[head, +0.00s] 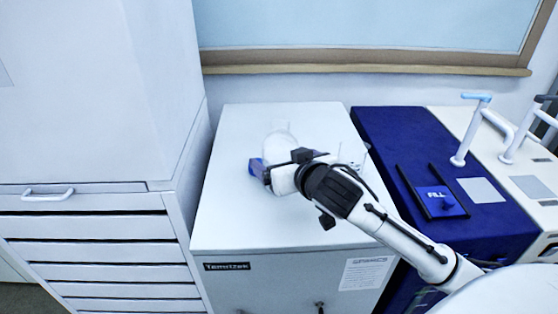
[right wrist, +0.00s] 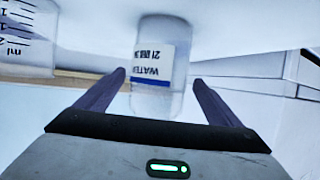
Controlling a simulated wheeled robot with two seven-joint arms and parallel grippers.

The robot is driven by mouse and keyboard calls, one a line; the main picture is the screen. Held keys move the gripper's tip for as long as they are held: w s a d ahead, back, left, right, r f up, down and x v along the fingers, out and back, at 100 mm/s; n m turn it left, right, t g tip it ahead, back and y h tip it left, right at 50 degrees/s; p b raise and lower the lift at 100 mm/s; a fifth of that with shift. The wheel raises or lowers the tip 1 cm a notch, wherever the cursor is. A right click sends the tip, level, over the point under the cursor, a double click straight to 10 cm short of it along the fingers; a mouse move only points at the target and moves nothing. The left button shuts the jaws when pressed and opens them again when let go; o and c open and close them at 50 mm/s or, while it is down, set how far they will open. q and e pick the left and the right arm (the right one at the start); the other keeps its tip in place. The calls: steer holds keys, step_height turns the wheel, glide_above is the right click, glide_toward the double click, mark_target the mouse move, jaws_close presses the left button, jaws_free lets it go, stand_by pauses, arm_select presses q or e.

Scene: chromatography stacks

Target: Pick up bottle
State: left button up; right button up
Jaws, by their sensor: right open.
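A clear bottle (head: 279,146) stands on the white cabinet top, partly hidden behind my right gripper in the head view. In the right wrist view the bottle (right wrist: 160,90) appears inverted, with a white and blue label reading WATER. My right gripper (head: 258,168) is open, just in front of the bottle. In the right wrist view the bottle shows between the two dark fingers of this gripper (right wrist: 159,77), with a gap on each side. I cannot tell how far the fingers reach around it. My left gripper is not in view.
A clear graduated vessel (right wrist: 27,45) with ml marks shows at the left of the right wrist view. The white cabinet top (head: 232,215) is clear at the left. A blue bench (head: 385,130) adjoins it at the right; a tall white drawer unit (head: 95,225) stands left.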

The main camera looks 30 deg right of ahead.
steer(key=x, duration=0.5)
steer(key=shift+w+d+r, duration=0.15)
steer(key=shift+w, duration=0.05)
steer(key=c, duration=1.8)
steer(key=shift+r, duration=0.25)
